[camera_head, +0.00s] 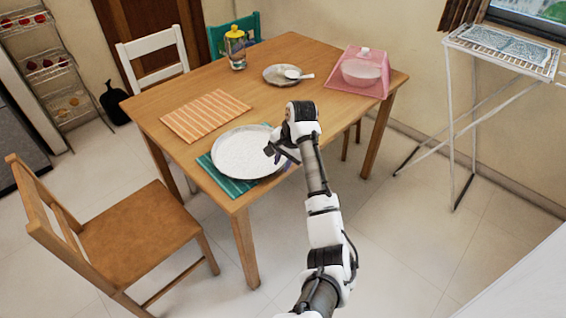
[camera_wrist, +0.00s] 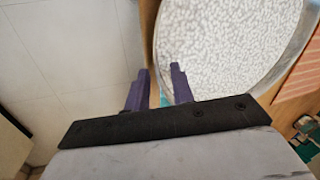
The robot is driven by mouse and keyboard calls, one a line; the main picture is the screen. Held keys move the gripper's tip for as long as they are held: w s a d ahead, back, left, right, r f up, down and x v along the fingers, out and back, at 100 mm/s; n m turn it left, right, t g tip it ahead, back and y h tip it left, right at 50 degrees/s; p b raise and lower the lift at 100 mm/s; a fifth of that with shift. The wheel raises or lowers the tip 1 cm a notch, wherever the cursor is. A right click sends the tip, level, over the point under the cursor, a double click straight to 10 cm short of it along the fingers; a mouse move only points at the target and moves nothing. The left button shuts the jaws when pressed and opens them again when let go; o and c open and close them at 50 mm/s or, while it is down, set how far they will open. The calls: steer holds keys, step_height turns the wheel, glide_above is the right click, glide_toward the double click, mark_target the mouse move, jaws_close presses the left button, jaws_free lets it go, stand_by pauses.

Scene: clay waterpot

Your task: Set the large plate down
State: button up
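The large plate (camera_head: 243,150) is round, pale and speckled. It lies over the teal striped placemat (camera_head: 229,184) at the table's near edge; whether it rests fully flat I cannot tell. My gripper (camera_head: 279,157) is at the plate's right rim. In the wrist view, the plate (camera_wrist: 225,40) fills the upper right. The two dark purple fingers of my gripper (camera_wrist: 161,78) stand apart, with the table edge and a bit of teal showing between them. The right finger overlaps the plate's rim and the left is over the floor side. I see no firm grip on the rim.
The wooden table (camera_head: 180,97) also holds an orange striped placemat (camera_head: 205,115), a smaller plate (camera_head: 278,76) with a spoon, a bottle with a yellow top (camera_head: 236,50) and a pink cover (camera_head: 343,80). A wooden chair (camera_head: 134,225) stands at the near left.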

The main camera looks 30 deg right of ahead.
steer(key=v, duration=1.2)
steer(key=shift+p, duration=0.45)
steer(key=shift+w, duration=0.1)
